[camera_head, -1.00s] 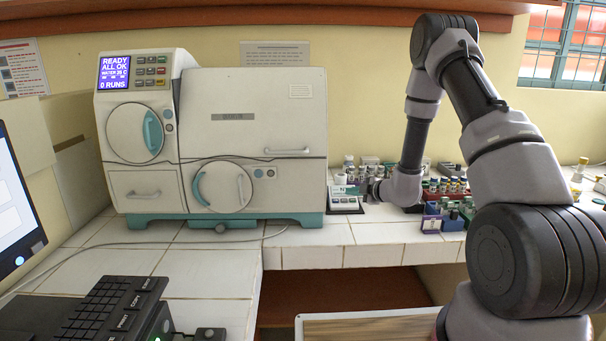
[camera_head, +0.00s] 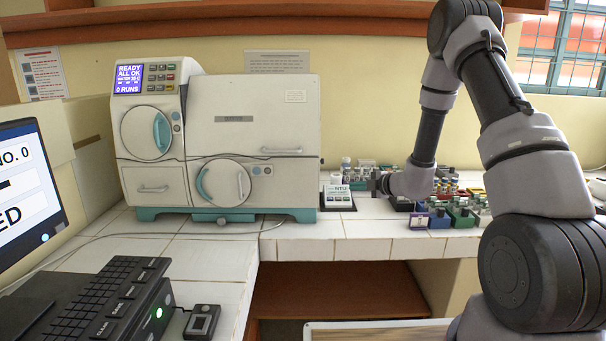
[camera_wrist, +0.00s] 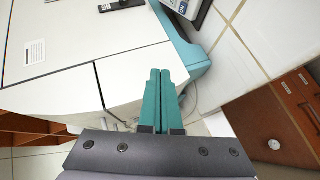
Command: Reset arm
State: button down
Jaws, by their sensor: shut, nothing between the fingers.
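My arm reaches in from the right in the head view, its forearm angled down to the counter. My gripper (camera_head: 377,183) points left, just above the counter and right of a small white box (camera_head: 338,193). In the wrist view its two teal fingers (camera_wrist: 161,75) lie side by side, shut, with nothing between them. The white culture incubator (camera_head: 250,130) with teal trim stands left of my gripper, apart from it in the head view. Its pale panels (camera_wrist: 60,50) fill the left of the wrist view.
Racks of small bottles (camera_head: 437,215) stand right of and behind my gripper. A monitor (camera_head: 22,190) and a black keyboard unit (camera_head: 105,300) are at the left. A wooden shelf (camera_head: 340,290) lies below.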

jog(key=s+a+r+n+g+y, duration=0.1)
jog(key=s+a+r+n+g, duration=0.2)
jog(key=s+r+n, duration=0.75)
jog(key=s+a+r+n+g+y, duration=0.1)
jog(key=s+a+r+n+g, duration=0.2)
jog(key=s+r+n, duration=0.75)
jog(key=s+d+r+n+t+h, duration=0.1)
jog(key=s+d+r+n+h, duration=0.3)
jog(key=n, duration=0.8)
jog(key=s+d+r+n+t+h, duration=0.1)
jog(key=s+d+r+n+h, duration=0.3)
jog(key=s+d+n, duration=0.5)
jog(key=s+n, duration=0.3)
jog(key=shift+r+h, duration=0.3)
jog(key=shift+r, duration=0.1)
jog(key=shift+d, duration=0.15)
